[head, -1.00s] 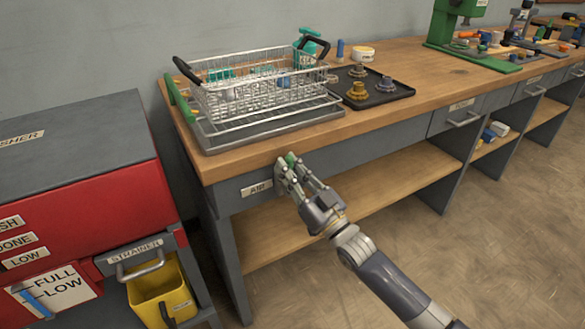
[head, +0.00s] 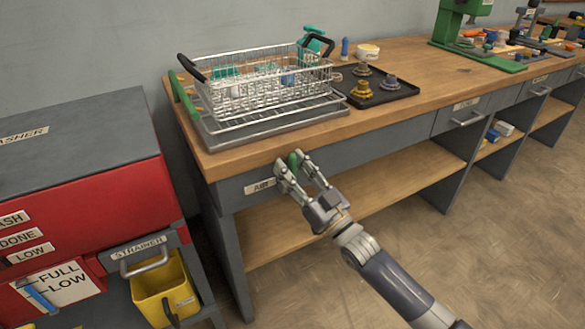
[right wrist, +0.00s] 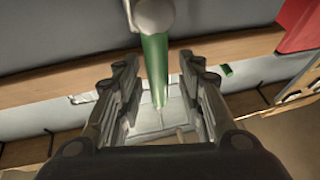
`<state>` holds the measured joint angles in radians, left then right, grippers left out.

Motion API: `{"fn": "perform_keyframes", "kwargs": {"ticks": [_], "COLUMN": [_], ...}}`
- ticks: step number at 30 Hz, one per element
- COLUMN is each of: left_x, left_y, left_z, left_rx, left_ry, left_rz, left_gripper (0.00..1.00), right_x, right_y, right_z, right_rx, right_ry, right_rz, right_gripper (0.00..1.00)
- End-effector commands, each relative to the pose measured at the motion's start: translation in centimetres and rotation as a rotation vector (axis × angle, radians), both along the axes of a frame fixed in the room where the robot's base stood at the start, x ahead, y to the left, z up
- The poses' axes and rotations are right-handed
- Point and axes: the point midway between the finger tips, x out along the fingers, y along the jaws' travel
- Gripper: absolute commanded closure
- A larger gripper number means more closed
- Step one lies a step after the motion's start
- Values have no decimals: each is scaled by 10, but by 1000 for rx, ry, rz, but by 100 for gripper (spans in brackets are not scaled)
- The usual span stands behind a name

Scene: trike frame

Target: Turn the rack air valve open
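The rack air valve shows as a green lever (head: 293,160) on the front of the bench, beside the AIR label (head: 259,187). In the right wrist view the green lever (right wrist: 154,65) runs from a round grey hub (right wrist: 154,14) down between the fingers. My right gripper (head: 295,166) is at the lever with its fingers on either side of it. In the right wrist view gaps show between the lever and both fingers of this gripper (right wrist: 159,62), so it is open. My left gripper is not in view.
A wire basket (head: 262,99) stands on a rack above the valve, on the wooden benchtop (head: 430,78). A black tray (head: 405,88) with several fittings is to its right. A red washer unit (head: 110,210) and yellow bin (head: 160,290) stand left. The floor at right is clear.

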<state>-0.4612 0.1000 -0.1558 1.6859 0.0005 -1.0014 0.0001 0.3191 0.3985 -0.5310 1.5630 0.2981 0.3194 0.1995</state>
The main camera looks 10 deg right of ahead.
Motion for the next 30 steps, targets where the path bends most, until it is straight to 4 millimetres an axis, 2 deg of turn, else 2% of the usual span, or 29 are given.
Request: {"fn": "perform_keyframes", "kwargs": {"ticks": [5, 12, 18, 24, 30], "left_x": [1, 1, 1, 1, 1], "left_y": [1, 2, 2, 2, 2], "left_z": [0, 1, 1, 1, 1], "left_rx": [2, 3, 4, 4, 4], "left_ry": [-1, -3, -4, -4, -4], "left_rz": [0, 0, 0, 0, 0], "left_gripper": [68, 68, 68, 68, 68], "right_x": [-17, -55, -80, -92, -93], "right_y": [-10, -34, -49, -56, -57], "right_z": [-10, -29, -41, -46, -46], "right_rx": [-2, -3, -4, -3, -2], "right_ry": [4, 5, 5, 3, 1], "right_rz": [-1, -1, 0, 0, 0], "right_gripper": [64, 64, 64, 64, 64]}}
